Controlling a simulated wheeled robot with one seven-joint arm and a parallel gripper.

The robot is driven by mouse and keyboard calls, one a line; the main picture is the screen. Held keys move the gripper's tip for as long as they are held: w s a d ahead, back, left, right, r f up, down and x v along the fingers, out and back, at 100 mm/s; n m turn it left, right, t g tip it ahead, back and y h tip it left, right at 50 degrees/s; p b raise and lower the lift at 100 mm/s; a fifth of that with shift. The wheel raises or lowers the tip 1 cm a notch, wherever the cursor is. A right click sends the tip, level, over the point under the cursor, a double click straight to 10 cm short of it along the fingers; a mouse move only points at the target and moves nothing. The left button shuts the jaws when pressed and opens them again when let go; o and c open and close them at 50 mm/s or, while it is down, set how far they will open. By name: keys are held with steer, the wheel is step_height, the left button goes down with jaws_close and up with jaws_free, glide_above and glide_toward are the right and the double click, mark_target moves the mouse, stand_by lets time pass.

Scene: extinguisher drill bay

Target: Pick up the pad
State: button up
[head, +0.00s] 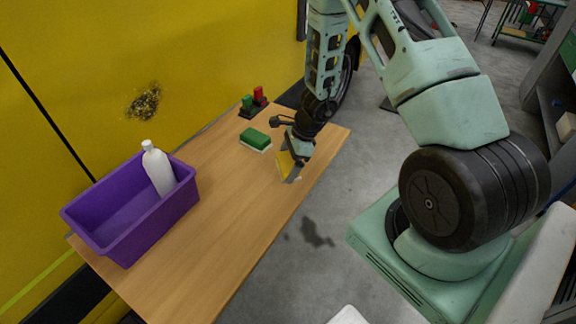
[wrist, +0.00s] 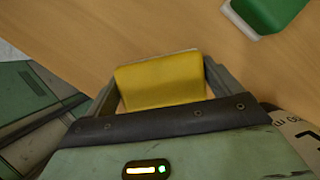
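A yellow pad (wrist: 160,80) with a pale layer at its far edge lies between the two fingers of my gripper (wrist: 162,68) in the wrist view. The fingers stand wide apart, one along each side of the pad. They are very close to its sides, and I cannot tell whether both press on it. In the head view, my gripper (head: 291,168) points down at the table and partly hides the yellow pad (head: 283,165). I cannot tell whether the pad rests on the table. A green pad with a white base (head: 255,139) lies apart from the gripper; it also shows in the wrist view (wrist: 268,12).
The wooden table (head: 225,220) holds a purple bin (head: 130,225) with a white bottle (head: 158,170) at its near left. A dark holder with red and green pieces (head: 254,103) stands at the far end. A yellow wall with a dark stain (head: 144,102) borders the table.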

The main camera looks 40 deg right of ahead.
mark_target(288, 161)
steer(key=shift+c, duration=0.5)
step_height(288, 161, up, 10)
steer(key=a+f+n+g, duration=0.1)
steer(key=n, duration=0.2)
steer(key=s+a+f+n+g, duration=0.1)
steer(key=a+n, duration=0.1)
steer(key=n, duration=0.1)
steer(key=a+f+n+g, duration=0.1)
steer(key=f+n+g, duration=0.1)
steer(key=n, duration=0.2)
steer(key=shift+s+a, duration=0.3)
steer(key=shift+s, duration=0.05)
steer(key=f+n+h, duration=0.1)
steer(key=n, duration=0.2)
steer(key=s+a+f+n+g, duration=0.1)
steer(key=n, duration=0.2)
steer(key=f+n+g+h, duration=0.1)
steer(key=n, duration=0.1)
steer(key=shift+s+a+n+h, duration=0.15)
steer(key=shift+a+n+h, duration=0.15)
steer(key=shift+n, duration=0.1)
steer(key=n, duration=0.2)
steer(key=f+n+h, duration=0.1)
steer(key=n, duration=0.1)
steer(key=shift+h, duration=0.3)
